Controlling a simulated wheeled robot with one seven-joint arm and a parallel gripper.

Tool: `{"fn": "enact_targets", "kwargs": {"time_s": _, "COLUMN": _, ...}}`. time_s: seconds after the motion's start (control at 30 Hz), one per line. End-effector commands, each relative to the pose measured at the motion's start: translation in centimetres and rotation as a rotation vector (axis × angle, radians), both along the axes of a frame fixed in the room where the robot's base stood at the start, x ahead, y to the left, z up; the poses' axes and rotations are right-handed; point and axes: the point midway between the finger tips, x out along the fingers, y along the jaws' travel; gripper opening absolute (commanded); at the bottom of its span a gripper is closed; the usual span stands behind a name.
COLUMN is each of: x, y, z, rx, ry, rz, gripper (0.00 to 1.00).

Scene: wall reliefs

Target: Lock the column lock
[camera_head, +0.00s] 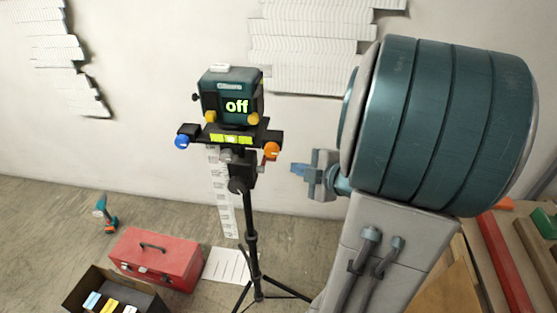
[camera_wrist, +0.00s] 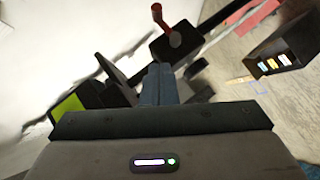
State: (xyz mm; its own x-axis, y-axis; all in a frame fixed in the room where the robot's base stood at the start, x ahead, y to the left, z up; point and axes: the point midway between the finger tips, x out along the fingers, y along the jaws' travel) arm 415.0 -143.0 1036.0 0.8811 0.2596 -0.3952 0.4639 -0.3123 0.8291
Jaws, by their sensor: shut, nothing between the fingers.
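A black tripod (camera_head: 250,215) stands in front of the wall. It carries a teal device (camera_head: 231,92) reading "off". Under the device is a black crossbar with a blue knob (camera_head: 182,141) at left and an orange knob (camera_head: 271,150) at right. A black collar (camera_head: 240,184) sits on the column below; I cannot tell which part is the column lock. My gripper (camera_head: 297,169) is right of the column, apart from it, pointing left. In the wrist view its fingers (camera_wrist: 158,84) are shut and empty. Beyond them is a red-tipped lever (camera_wrist: 163,22) on a black block (camera_wrist: 176,42).
A red toolbox (camera_head: 157,258) and an open dark box (camera_head: 112,292) with small coloured items stand on the floor at left. A cordless tool (camera_head: 104,213) stands behind them. A wooden surface with coloured bars (camera_head: 505,265) is at lower right.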

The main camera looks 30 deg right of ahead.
Motion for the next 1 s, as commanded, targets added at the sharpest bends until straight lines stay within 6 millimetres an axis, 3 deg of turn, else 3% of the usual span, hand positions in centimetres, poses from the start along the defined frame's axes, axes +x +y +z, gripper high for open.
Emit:
{"fn": "enact_targets", "kwargs": {"time_s": 0.43, "x": 4.0, "y": 1.3, "z": -1.6, "rx": 0.005, "ry": 0.004, "rz": 0.0, "gripper": 0.0}}
{"fn": "enact_targets", "kwargs": {"time_s": 0.7, "x": 8.6, "y": 2.7, "z": -4.0, "rx": 0.003, "ry": 0.003, "rz": 0.001, "gripper": 0.0}}
{"fn": "enact_targets", "kwargs": {"time_s": 1.0, "x": 10.5, "y": 1.0, "z": -5.5, "rx": 0.002, "ry": 0.002, "rz": -0.002, "gripper": 0.0}}
